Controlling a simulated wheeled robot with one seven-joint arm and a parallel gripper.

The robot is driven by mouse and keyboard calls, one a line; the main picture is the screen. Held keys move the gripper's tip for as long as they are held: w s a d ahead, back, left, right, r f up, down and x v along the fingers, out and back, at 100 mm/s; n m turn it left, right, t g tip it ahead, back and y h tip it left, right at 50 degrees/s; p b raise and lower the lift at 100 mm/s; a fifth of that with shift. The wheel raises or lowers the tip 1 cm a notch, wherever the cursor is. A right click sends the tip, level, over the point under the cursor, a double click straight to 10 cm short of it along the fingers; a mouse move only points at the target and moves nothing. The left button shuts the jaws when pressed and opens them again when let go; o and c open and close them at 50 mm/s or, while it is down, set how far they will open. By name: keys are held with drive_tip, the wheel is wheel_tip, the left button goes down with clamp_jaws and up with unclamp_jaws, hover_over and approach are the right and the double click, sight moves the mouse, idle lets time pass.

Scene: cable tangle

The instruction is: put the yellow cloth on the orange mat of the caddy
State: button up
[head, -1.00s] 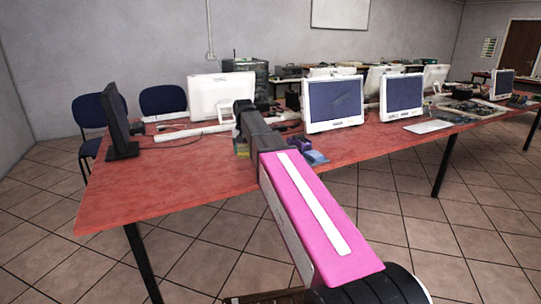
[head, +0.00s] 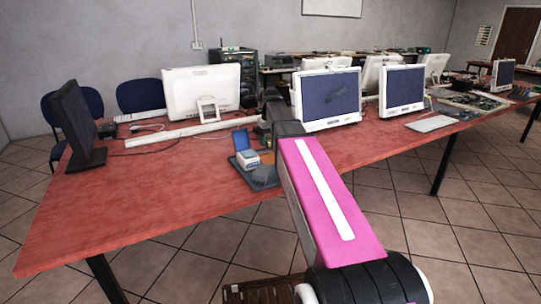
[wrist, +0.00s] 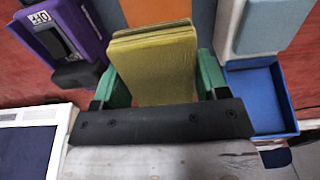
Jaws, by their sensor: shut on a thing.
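The yellow cloth (wrist: 155,65) is a folded, flat pad in the wrist view. My gripper (wrist: 163,76) is shut on it, with green fingers at its left and right sides. An orange-brown surface, apparently the orange mat (wrist: 152,11), shows beyond the cloth's far edge, and the cloth covers part of it. I cannot tell whether cloth and mat touch. In the head view the grey caddy (head: 264,179) stands near the table's front edge, partly behind my arm. My gripper and the cloth are not clear there.
A blue open box (wrist: 258,97) lies right of the cloth, and a purple device (wrist: 62,35) lies left. A white-framed monitor (head: 327,98) stands right of my arm; a dark monitor (head: 78,125) stands far left. The red table (head: 140,195) is clear at front left.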

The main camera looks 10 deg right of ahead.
sight(270, 159)
drive_tip(key=shift+f, duration=3.5)
drive_tip(key=o, duration=0.9)
drive_tip(key=shift+f, duration=0.15)
wheel_tip(270, 159, up, 12)
drive_tip(key=shift+r, duration=0.15)
